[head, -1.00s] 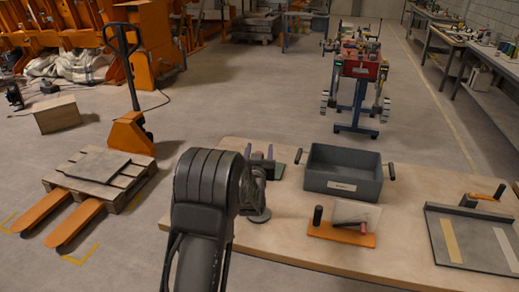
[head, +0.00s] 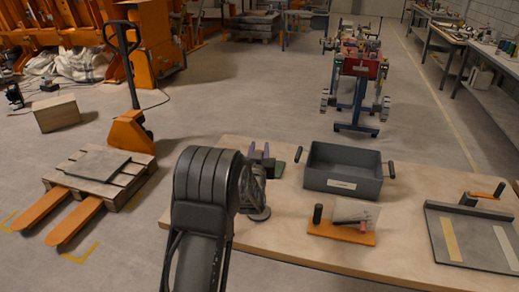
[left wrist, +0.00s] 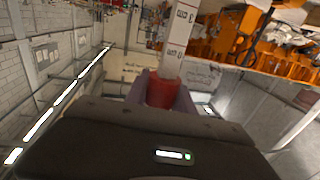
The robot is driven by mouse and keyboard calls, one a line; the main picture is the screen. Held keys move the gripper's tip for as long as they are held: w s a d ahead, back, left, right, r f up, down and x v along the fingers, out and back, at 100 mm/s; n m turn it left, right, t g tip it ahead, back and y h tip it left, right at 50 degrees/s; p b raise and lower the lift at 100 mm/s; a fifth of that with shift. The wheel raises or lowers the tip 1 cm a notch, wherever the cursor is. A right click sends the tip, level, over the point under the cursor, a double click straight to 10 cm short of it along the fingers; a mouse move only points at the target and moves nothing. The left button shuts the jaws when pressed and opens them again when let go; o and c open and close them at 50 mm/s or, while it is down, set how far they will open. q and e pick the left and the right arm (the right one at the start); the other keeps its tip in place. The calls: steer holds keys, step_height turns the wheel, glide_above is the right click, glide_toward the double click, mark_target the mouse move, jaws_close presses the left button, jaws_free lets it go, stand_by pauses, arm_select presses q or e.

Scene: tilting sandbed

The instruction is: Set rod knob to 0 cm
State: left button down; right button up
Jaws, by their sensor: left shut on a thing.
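In the left wrist view a red knob (left wrist: 160,92) sits at the lower end of a white, flat rod (left wrist: 178,45) with printed labels; I cannot read a setting. My left gripper (left wrist: 158,88) has its purple fingers on both sides of the knob and is shut on it. My own dark arm hides most of what is there, and I cannot make out the knob or rod. My right gripper is not in view.
A grey bin (head: 343,170) with side handles stands on the wooden bench (head: 290,235). In front of it is an orange-based device (head: 341,232) with a black post. A grey tray (head: 474,235) lies at the right. Bare bench top lies between them.

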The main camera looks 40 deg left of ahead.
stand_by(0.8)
arm_select(q)
step_height(320, 180, down, 8)
steer(key=b, duration=0.9)
steer(key=shift+s, duration=0.1)
steer(key=c, duration=1.5)
jaws_free()
steer(key=o, duration=0.3)
steer(key=shift+o, duration=0.7)
steer(key=shift+r, duration=0.15)
